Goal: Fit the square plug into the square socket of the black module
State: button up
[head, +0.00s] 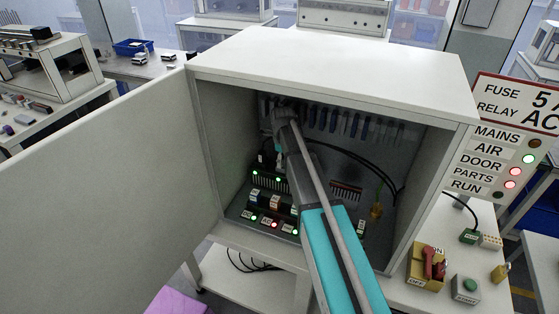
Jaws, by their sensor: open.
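My arm reaches through the open front of a white cabinet (330,55). My gripper (268,160) is a small dark shape below the wrist, deep inside on the left. It is open; its fingers are hard to make out in the shadow, and I see nothing held. Below it is a dark terminal block (266,180) with green lights. In front of that stands a row of small dark modules (262,208) with white labels, one with an orange face, and green and red lights beneath. I cannot tell which is the black module with the square socket. The square plug cannot be made out.
The cabinet door (110,200) stands wide open on the left. Black cables (370,165) loop at the inside right, near a yellow part (377,210). A bench outside on the right holds a red switch on a yellow box (428,265) and a green button (468,287).

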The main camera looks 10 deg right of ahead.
jog(key=shift+r, duration=0.15)
notch_tip(320, 180, up, 12)
jog(key=p, duration=1.2)
dwell(0.6)
jog(key=shift+s, duration=0.1)
jog(key=s+a+n, duration=0.1)
jog(key=s+n, duration=2.3)
jog(key=s, duration=0.2)
jog(key=shift+n, duration=0.4)
